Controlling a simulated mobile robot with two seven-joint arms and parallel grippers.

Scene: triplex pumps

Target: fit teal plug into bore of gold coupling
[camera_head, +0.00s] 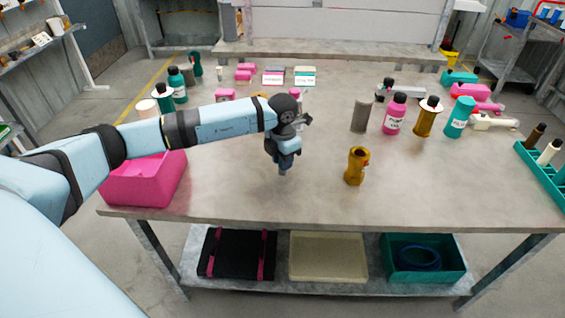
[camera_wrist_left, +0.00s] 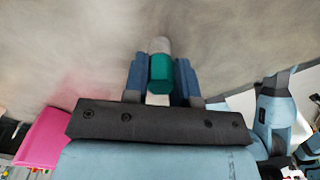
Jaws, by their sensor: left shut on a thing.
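The gold coupling (camera_head: 357,165) stands upright near the front middle of the table, its dark bore opening facing up. My left gripper (camera_head: 283,166) hangs over the table to the left of the coupling, apart from it. In the left wrist view my left gripper (camera_wrist_left: 160,85) is shut on the teal plug (camera_wrist_left: 159,73), which sits between its two blue fingers with a pale grey end sticking out past them. In the head view the plug is too small to make out clearly. My right gripper is not in view.
A pink bin (camera_head: 145,185) stands at the table's left front. A grey cylinder (camera_head: 360,115), a pink bottle (camera_head: 394,114), a gold bottle-like part (camera_head: 426,118) and a teal cylinder (camera_head: 459,117) stand behind the coupling. A teal rack (camera_head: 540,175) is at the right edge. The table around the coupling is clear.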

